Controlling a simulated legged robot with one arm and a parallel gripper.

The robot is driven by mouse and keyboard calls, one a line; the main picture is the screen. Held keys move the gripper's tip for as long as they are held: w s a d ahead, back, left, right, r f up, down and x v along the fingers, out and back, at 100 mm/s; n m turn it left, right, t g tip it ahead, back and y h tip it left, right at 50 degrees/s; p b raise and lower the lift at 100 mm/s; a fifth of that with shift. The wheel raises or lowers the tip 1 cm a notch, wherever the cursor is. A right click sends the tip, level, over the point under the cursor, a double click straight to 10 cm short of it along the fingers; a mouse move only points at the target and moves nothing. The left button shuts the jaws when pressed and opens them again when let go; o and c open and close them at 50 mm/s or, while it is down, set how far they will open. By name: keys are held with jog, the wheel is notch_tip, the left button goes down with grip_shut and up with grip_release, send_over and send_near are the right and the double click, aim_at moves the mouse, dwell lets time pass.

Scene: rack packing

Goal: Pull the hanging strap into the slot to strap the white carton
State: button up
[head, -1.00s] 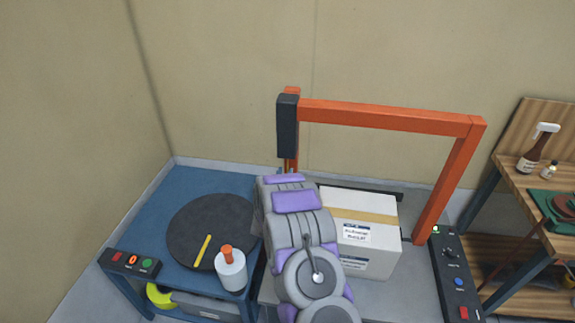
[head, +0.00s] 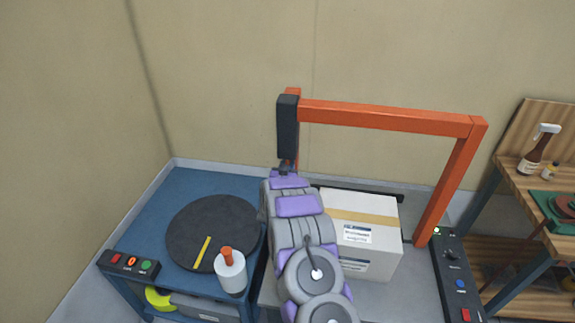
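The white carton (head: 380,239) sits on the grey table under the orange arch (head: 390,117), with a tan tape band across its top and labels on its front. My arm stands in front of the carton's left side and hides that part of it. My gripper (head: 284,170) is at the far end of my arm, just below the black box (head: 288,127) on the arch's left post. Its fingers are too small and hidden to tell open or shut. The hanging strap and the slot cannot be made out; my arm covers the area at the left post.
Left is a blue table with a black turntable (head: 222,228), a yellow stick (head: 203,250), a white bottle with orange cap (head: 231,272) and a button box (head: 128,265). A control panel (head: 455,270) is right of the carton. A wooden shelf (head: 527,179) stands far right.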

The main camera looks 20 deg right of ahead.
grip_shut()
dwell(1.2)
